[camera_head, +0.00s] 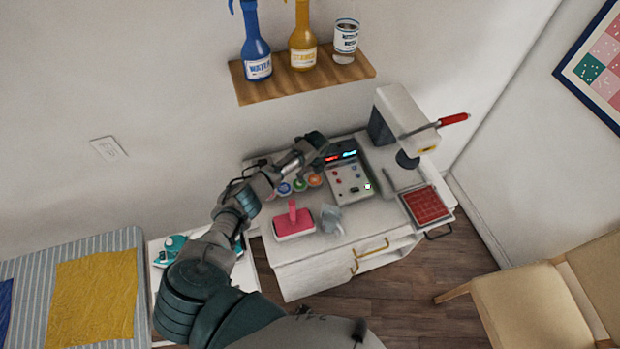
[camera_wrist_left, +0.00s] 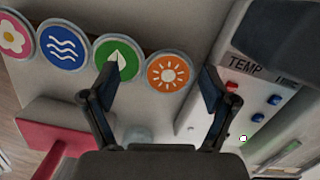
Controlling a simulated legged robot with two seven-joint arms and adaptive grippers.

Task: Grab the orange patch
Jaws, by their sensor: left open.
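The orange patch (camera_wrist_left: 170,73), round with a white sun, lies at the right end of a row of round patches in the left wrist view. It also shows small in the head view (camera_head: 315,180), just below my left gripper (camera_head: 312,146). In the left wrist view my left gripper (camera_wrist_left: 158,88) is open, its two fingers apart. The orange patch appears between the fingers, nearer the right one, and nothing is held. Whether the fingers touch the surface cannot be told. My right gripper is not in view.
A green leaf patch (camera_wrist_left: 115,58), a blue wave patch (camera_wrist_left: 61,46) and a pink flower patch (camera_wrist_left: 12,37) line up to the left. The control panel (camera_head: 350,182) stands close on the right. A pink-handled tool (camera_head: 294,224) and a heat press (camera_head: 402,118) are nearby.

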